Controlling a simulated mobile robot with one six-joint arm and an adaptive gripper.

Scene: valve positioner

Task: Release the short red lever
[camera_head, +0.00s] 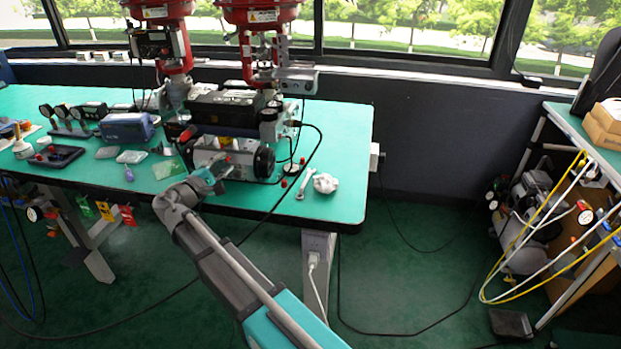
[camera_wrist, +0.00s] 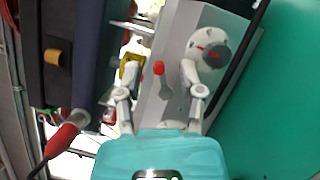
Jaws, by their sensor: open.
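The short red lever (camera_wrist: 158,68) has a red tip on a grey stem and stands on a light grey block. My gripper (camera_wrist: 160,80) is open, with one finger on each side of the lever and visible gaps between them. I cannot tell how deep the fingers reach around it. In the head view my gripper (camera_head: 222,170) is at the front of the silver valve body (camera_head: 238,152) on the green table. The short lever is hard to make out there.
A longer red handle (camera_wrist: 62,138) sits at the lower left in the wrist view.

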